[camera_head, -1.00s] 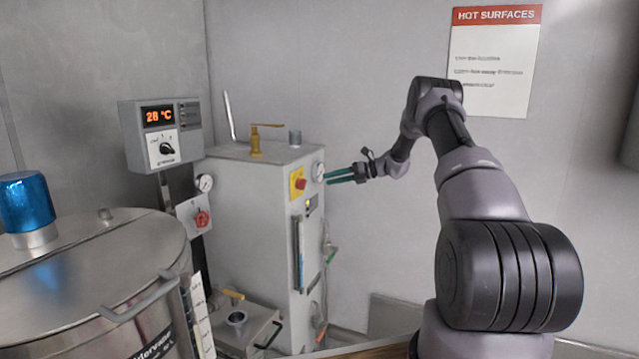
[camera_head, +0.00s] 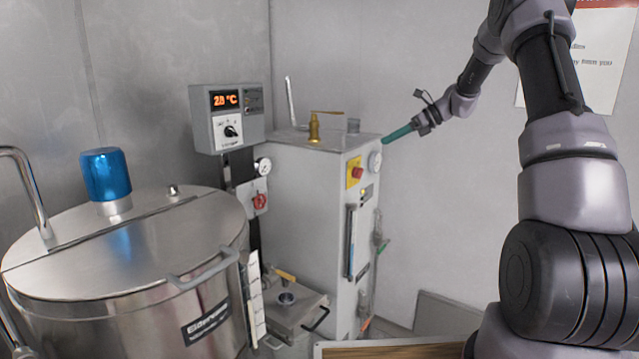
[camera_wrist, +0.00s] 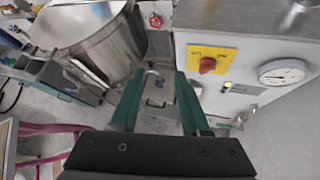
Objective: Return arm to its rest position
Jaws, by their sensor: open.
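My gripper (camera_head: 398,134) is at the right of the grey machine cabinet (camera_head: 310,195) in the head view, its green fingers pointing left at the cabinet's upper front edge. In the wrist view my gripper (camera_wrist: 158,98) shows two green fingers spread apart with nothing between them. Past the fingers, lower down, is a small metal box (camera_wrist: 158,88). My arm reaches in from the right side of the head view. Whether the fingertips touch the cabinet is hard to tell from the head view.
The cabinet has a red knob on a yellow plate (camera_wrist: 208,64) and a gauge (camera_wrist: 282,72) close to my gripper. A steel vat (camera_head: 130,270) with a blue cap (camera_head: 106,173) stands left. A control box (camera_head: 228,117) stands behind it. A wooden surface (camera_head: 400,350) lies in front.

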